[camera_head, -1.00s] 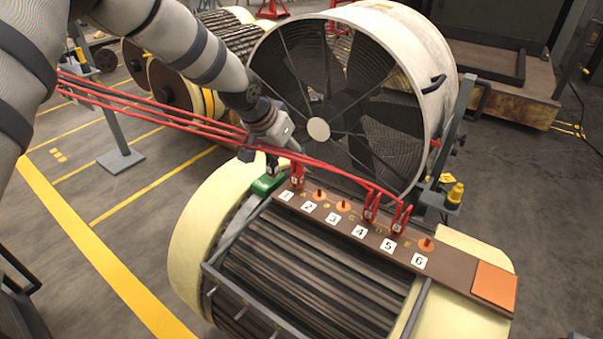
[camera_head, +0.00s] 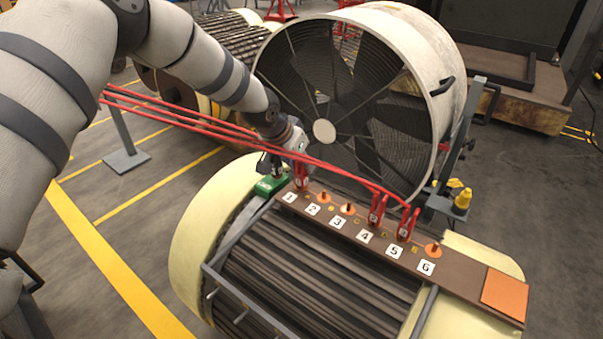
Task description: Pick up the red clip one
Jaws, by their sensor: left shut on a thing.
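Red clip one (camera_head: 301,182) stands upright at the number 1 end of the brown numbered board (camera_head: 463,281), with a red cable running from it. My left gripper (camera_head: 299,168) comes down from above and is shut on the upper part of this clip. The fingertips are small and partly hidden behind the red cables. Two other red clips, the first (camera_head: 377,208) and the second (camera_head: 406,224), stand farther right along the board. My right gripper is not in view.
A green block (camera_head: 270,185) with a dark part on it sits just left of clip one. Orange pegs (camera_head: 432,250) stand between the clips and at the right. Red cables (camera_head: 190,122) stretch left across the scene. A large fan (camera_head: 435,50) stands close behind the board.

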